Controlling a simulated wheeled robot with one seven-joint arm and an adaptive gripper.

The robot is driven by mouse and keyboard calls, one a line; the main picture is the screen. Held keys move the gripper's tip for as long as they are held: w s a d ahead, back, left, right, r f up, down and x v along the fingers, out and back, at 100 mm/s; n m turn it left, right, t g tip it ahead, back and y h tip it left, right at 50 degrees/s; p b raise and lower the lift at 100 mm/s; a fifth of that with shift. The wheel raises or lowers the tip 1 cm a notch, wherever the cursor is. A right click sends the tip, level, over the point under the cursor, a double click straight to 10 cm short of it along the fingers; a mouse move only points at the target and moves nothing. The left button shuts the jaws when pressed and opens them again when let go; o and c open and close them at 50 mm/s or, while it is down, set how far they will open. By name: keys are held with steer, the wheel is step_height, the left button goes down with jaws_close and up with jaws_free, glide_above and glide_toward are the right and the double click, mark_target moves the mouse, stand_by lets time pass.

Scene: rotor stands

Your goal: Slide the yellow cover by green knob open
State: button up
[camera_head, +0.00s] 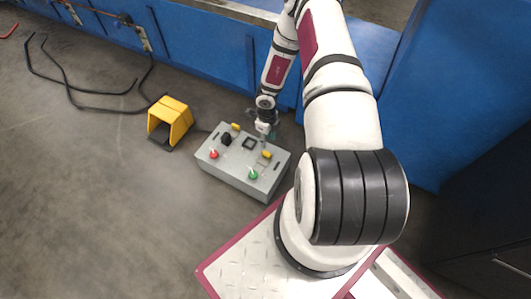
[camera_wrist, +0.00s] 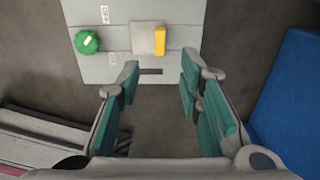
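The grey control box (camera_head: 230,172) sits on the floor, and part of its top shows in the wrist view (camera_wrist: 110,68). The green knob (camera_head: 253,175) is near its front right corner and shows at upper left in the wrist view (camera_wrist: 87,41). The yellow cover (camera_head: 267,154) lies behind the knob, beside a light square plate; it shows at upper centre in the wrist view (camera_wrist: 190,40). My gripper (camera_wrist: 160,80) is open and empty, with its teal-padded fingers apart. In the head view my gripper (camera_head: 264,128) is above the back edge of the box.
A red knob (camera_head: 213,154), a black knob (camera_head: 226,139) and another yellow piece (camera_head: 236,127) are on the box. A yellow foot-pedal housing (camera_head: 171,120) stands to its left. A blue structure (camera_head: 215,60) runs behind. Black cables (camera_head: 90,92) lie on the floor.

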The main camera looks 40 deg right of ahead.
mark_target(266, 152)
step_height(266, 152, down, 10)
steer(key=b, duration=0.4)
steer(key=shift+r, duration=0.1)
jaws_close()
